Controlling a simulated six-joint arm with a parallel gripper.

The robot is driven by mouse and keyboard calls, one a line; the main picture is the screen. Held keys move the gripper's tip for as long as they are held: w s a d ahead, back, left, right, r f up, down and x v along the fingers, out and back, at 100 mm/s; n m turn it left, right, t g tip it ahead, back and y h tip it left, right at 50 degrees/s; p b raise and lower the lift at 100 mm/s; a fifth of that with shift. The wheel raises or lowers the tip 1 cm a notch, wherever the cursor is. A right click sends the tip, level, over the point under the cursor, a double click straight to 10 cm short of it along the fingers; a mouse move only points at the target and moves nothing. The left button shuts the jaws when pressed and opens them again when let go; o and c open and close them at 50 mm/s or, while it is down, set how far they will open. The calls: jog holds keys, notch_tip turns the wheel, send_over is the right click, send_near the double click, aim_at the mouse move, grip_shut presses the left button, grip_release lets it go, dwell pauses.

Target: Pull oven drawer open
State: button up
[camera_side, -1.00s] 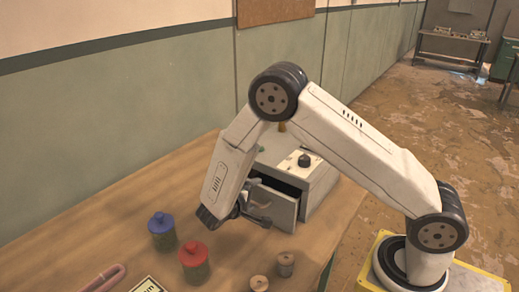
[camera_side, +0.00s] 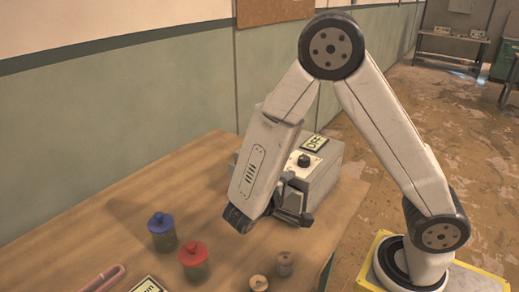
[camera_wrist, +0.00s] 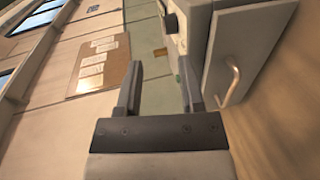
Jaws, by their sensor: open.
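The oven (camera_side: 322,178) is a grey box on the table with a black knob on its top panel. It also shows in the wrist view (camera_wrist: 197,22). Its drawer front (camera_wrist: 243,45) stands at the right of the wrist view, with a bare metal bar handle (camera_wrist: 233,80). How far the drawer stands out is hard to tell; my arm hides most of it in the side view. My gripper (camera_side: 303,212) is in front of the oven. In the wrist view my gripper (camera_wrist: 160,82) is open and empty, its fingers left of the handle and apart from it.
A blue-lidded jar (camera_side: 162,232) and a red-lidded jar (camera_side: 194,260) stand on the wooden table (camera_side: 110,225), left of my gripper. An "Off" sign (camera_side: 314,144) is at the oven's top. The wall is behind.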

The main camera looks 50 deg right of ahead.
jog(key=shift+s+r, duration=0.2)
jog(key=shift+s, duration=0.2)
jog(key=shift+w, duration=0.1)
jog(key=w+a+f, duration=0.1)
jog(key=w, duration=0.5)
jog(key=w+a+f, duration=0.2)
jog(key=w, duration=0.5)
jog(key=shift+f, duration=0.3)
notch_tip(320, 180, down, 8)
jog(key=shift+x, duration=3.8)
